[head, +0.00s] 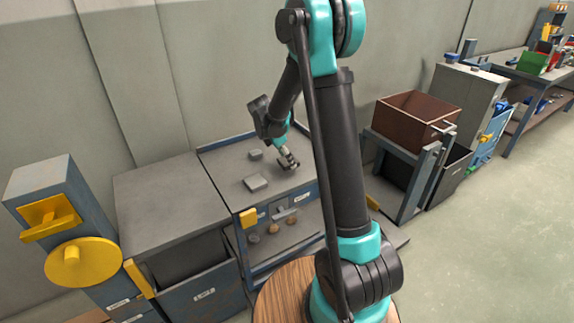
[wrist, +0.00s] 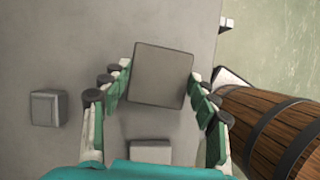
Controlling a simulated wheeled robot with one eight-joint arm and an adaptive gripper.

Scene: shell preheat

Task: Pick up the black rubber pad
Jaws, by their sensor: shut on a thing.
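A dark grey square pad (wrist: 161,76), the likely black rubber pad, sits between my fingers in the wrist view. My gripper (wrist: 160,84) is shut on it, with fingers against its left and right sides. In the head view my gripper (head: 288,161) is low over the right part of the grey bench top (head: 222,165). The pad is small and dark there, and I cannot tell whether it touches the top.
A flat grey block (head: 255,183) lies left of my gripper, and a smaller grey block (head: 256,154) lies farther back. A brown bin (head: 412,112) stands to the right. A grey cabinet (head: 165,203) with a clear top stands to the left.

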